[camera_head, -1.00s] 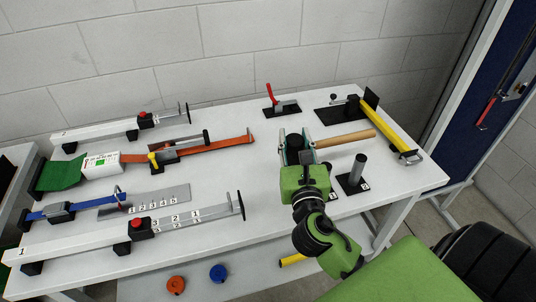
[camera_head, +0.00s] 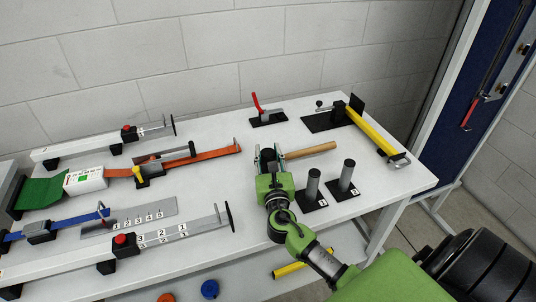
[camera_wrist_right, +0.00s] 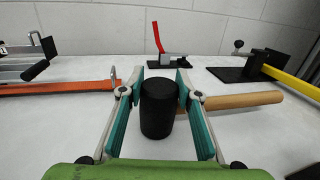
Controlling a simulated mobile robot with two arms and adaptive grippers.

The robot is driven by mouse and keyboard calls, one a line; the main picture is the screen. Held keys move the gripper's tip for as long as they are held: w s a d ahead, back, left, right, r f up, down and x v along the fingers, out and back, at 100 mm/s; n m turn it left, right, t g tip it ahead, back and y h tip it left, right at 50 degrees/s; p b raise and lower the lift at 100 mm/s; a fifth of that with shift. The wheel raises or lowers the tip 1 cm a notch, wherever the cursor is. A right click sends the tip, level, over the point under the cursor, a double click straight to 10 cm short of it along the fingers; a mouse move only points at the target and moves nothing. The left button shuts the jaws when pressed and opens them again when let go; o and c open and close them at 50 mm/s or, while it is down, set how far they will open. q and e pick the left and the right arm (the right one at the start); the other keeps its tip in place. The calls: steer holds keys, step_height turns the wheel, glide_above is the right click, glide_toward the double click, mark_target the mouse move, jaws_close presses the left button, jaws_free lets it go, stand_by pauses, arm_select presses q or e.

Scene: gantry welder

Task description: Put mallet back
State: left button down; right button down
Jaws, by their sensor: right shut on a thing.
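The mallet has a black cylindrical head (camera_wrist_right: 158,108) and a pale wooden handle (camera_head: 310,150) that points right. My right gripper (camera_head: 267,158) is shut on the mallet's head. In the right wrist view the head sits upright between the teal pads of my right gripper (camera_wrist_right: 160,105), and the handle (camera_wrist_right: 245,100) sticks out past the right finger. The mallet is at or just above the white table (camera_head: 215,170); I cannot tell if it touches. In the head view the gripper hides most of the head. My left gripper is not in view.
Two grey posts on black plates, marked 1 (camera_head: 313,185) and 2 (camera_head: 347,175), stand right of my gripper. A red-handled clamp (camera_head: 267,115) and a yellow bar clamp (camera_head: 370,133) are behind. Rails and an orange strap (camera_head: 210,156) lie left. Bare tabletop lies around the mallet.

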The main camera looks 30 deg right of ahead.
steer(key=shift+f, duration=0.1)
steer(key=c, duration=1.5)
jaws_free()
steer(key=shift+r, duration=0.2)
steer(key=b+v, duration=0.1)
steer(key=v, duration=1)
steer(key=shift+s+a+f+b, duration=0.1)
steer(key=shift+s+a+b, duration=0.1)
steer(key=shift+b, duration=0.1)
steer(key=shift+s+a, duration=0.1)
steer(key=shift+s, duration=0.2)
